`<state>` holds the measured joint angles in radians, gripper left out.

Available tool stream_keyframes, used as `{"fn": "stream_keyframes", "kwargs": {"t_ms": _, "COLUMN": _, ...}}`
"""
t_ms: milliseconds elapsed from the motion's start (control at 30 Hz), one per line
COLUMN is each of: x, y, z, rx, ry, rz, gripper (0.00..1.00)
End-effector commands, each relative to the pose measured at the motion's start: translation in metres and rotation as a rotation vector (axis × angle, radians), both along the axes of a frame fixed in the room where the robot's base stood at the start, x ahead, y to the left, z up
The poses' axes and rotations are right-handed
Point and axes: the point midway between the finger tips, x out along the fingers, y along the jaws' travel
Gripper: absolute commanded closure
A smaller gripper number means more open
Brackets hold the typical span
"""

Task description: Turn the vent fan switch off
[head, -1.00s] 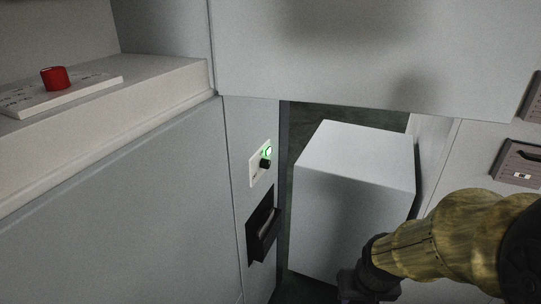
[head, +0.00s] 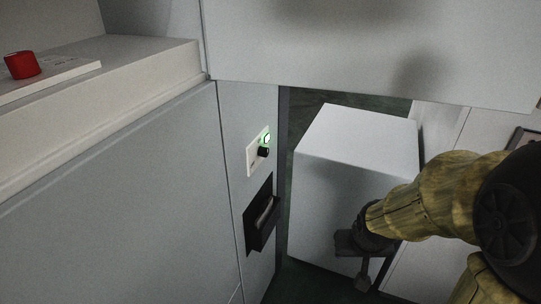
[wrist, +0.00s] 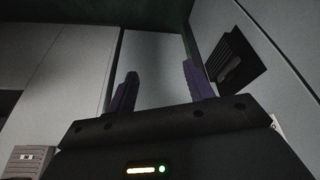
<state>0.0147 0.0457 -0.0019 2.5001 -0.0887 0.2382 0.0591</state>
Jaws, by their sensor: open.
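A white switch plate (head: 252,157) is on the narrow grey panel left of the gap in the head view. It carries a black knob (head: 263,152) and a lit green light (head: 267,138) above it. Its label is too small to read. My gripper (head: 362,275) is to the right of the plate and lower, in front of the white box, apart from the switch. The wrist view shows its two purple fingers (wrist: 160,90) spread with nothing between them. The knob does not show clearly in the wrist view.
A black recessed handle (head: 262,215) is below the switch plate; a dark recess also shows in the wrist view (wrist: 233,60). A white box (head: 345,175) stands behind my gripper. An overhead cabinet (head: 370,50) hangs above.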

Motion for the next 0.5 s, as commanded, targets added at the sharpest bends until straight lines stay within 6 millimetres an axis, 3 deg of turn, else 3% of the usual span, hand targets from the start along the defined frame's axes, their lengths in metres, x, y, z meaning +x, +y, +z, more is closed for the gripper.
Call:
{"fn": "stream_keyframes", "kwargs": {"t_ms": 133, "x": 0.086, "y": -0.014, "z": 0.008, "rx": -0.023, "ry": -0.236, "rz": 0.024, "gripper": 0.48}}
{"fn": "stream_keyframes", "kwargs": {"t_ms": 300, "x": 0.187, "y": -0.015, "z": 0.032, "rx": 0.016, "ry": -0.549, "rz": 0.112, "gripper": 0.48}}
{"fn": "stream_keyframes", "kwargs": {"t_ms": 500, "x": 0.268, "y": 0.004, "z": 0.058, "rx": 0.167, "ry": -0.845, "rz": 0.290, "gripper": 0.48}}
